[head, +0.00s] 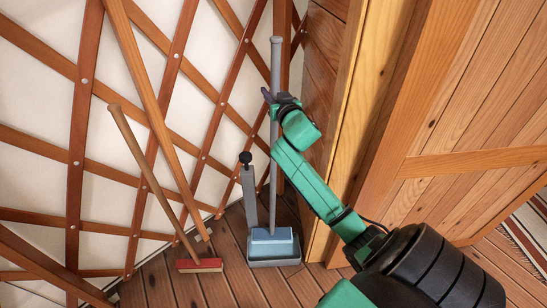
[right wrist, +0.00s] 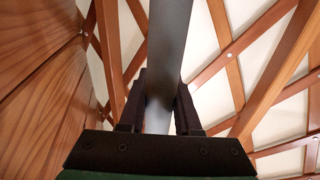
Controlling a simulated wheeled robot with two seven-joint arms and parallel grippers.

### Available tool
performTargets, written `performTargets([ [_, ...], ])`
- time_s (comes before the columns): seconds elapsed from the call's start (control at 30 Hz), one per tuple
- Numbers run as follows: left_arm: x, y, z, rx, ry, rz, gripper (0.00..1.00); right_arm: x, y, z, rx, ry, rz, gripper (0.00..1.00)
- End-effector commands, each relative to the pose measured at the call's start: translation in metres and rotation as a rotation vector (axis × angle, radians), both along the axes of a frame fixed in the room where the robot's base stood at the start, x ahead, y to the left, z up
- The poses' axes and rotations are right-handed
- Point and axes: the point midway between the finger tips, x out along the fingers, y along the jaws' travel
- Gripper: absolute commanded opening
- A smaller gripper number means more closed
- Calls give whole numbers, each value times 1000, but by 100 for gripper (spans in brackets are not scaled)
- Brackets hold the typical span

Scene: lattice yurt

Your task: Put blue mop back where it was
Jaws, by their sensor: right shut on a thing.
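The blue mop has a long grey handle (head: 275,150) and a blue head (head: 272,235), and stands nearly upright in the corner. My right gripper (head: 269,97) is shut on the upper part of the handle. In the right wrist view the handle (right wrist: 168,50) runs between both fingers of the gripper (right wrist: 162,88). The mop head shows at a grey-blue tray (head: 274,259) on the floor; I cannot tell whether it rests in it or hangs just above. My left gripper is not in view.
A grey upright post with a black knob (head: 246,158) stands just left of the mop. A red-headed broom (head: 200,265) leans on the lattice wall farther left. A wooden post and panel (head: 345,120) stand close on the right. Plank floor (head: 235,285) is clear in front.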

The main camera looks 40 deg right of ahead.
Motion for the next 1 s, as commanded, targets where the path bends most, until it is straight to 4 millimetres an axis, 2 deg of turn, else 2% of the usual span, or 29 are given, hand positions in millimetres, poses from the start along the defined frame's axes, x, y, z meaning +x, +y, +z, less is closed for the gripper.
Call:
performTargets([
  [0.03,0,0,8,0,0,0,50,0,1,25,-6,-8,3,0],
  [0.1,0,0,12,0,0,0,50,-1,2,44,-7,-3,8,0],
  [0.2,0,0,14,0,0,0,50,-1,5,60,-6,7,17,0],
  [0.3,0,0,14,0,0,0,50,-2,7,59,-5,16,22,0],
  [0.37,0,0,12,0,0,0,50,-2,7,49,-3,18,22,0],
  [0.47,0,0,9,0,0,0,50,-2,7,23,-1,20,21,0],
  [0.8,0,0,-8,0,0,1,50,-2,7,-77,-1,18,21,0],
  [1.0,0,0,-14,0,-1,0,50,-2,7,-106,-4,16,21,0],
])
